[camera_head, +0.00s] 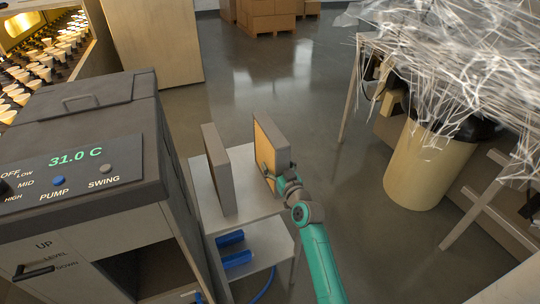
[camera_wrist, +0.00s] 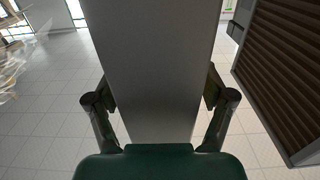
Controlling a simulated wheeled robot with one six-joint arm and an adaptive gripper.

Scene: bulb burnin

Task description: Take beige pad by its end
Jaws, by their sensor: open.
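The beige pad (camera_head: 266,143) stands upright on a small grey cart, its beige face framed in grey. My gripper (camera_head: 268,177) is at the pad's near end, at the end of my teal arm. In the wrist view, a plain grey end (camera_wrist: 150,65), which appears to be the pad's, stretches between the two fingers of my gripper (camera_wrist: 160,92). The fingers are spread, one on each side of it. I cannot tell whether either finger touches it.
A second upright slab (camera_head: 217,168) stands left of the pad on the cart top (camera_head: 247,216). A brown ridged panel (camera_wrist: 290,70) is close on the right in the wrist view.

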